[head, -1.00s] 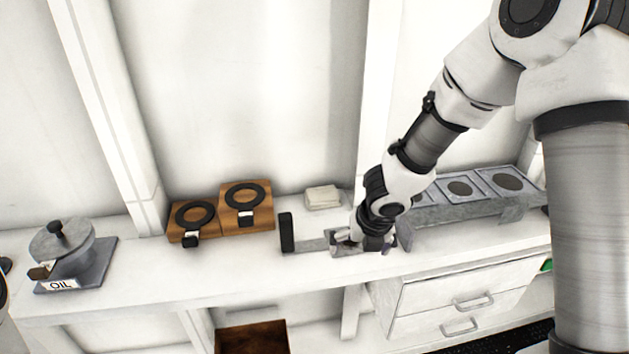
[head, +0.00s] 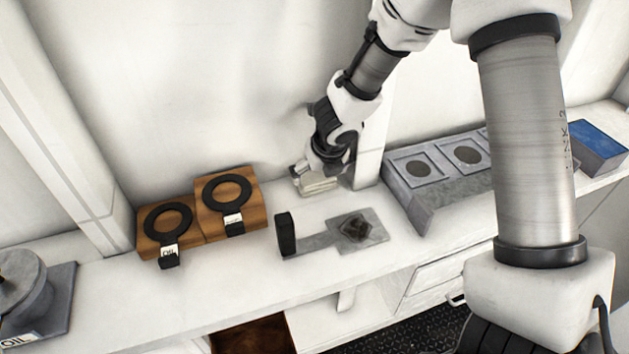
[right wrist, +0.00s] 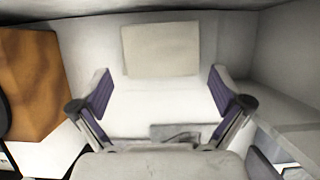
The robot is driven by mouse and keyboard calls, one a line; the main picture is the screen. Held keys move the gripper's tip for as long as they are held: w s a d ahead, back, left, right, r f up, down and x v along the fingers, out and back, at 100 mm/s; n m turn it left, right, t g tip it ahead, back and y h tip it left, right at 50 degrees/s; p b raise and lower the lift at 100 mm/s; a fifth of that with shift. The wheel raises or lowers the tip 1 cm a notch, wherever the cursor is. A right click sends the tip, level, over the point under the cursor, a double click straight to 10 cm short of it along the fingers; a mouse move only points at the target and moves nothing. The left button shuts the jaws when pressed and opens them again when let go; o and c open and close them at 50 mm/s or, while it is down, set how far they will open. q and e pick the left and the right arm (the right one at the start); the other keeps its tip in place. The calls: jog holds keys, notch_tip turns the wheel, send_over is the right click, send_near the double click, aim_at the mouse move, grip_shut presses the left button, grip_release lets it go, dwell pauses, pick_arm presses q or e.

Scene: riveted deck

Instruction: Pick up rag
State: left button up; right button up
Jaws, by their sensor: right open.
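The rag (head: 320,187) is a pale, folded rectangular pad lying on the white bench near the back wall. In the right wrist view the rag (right wrist: 160,49) lies flat ahead of the fingertips, centred between them. My right gripper (head: 309,176) is over the rag in the head view and hides part of it. In the right wrist view the right gripper (right wrist: 160,88) has its purple-padded fingers wide apart with nothing between them. Contact with the rag does not show. My left gripper is not in view.
Wooden blocks with black rings (head: 227,192) stand left of the rag. A grey plate with a dark patch (head: 356,230) and a black upright block (head: 285,234) lie in front. A grey sloped rack (head: 440,185) stands right. An oil container (head: 22,285) is far left.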

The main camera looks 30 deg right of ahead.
aim_at(317, 178)
jog(key=x, duration=0.3)
jog(key=shift+w+f, duration=0.15)
jog(key=shift+c, duration=1.1)
jog(key=c, duration=0.6)
jog(key=shift+o, duration=0.2)
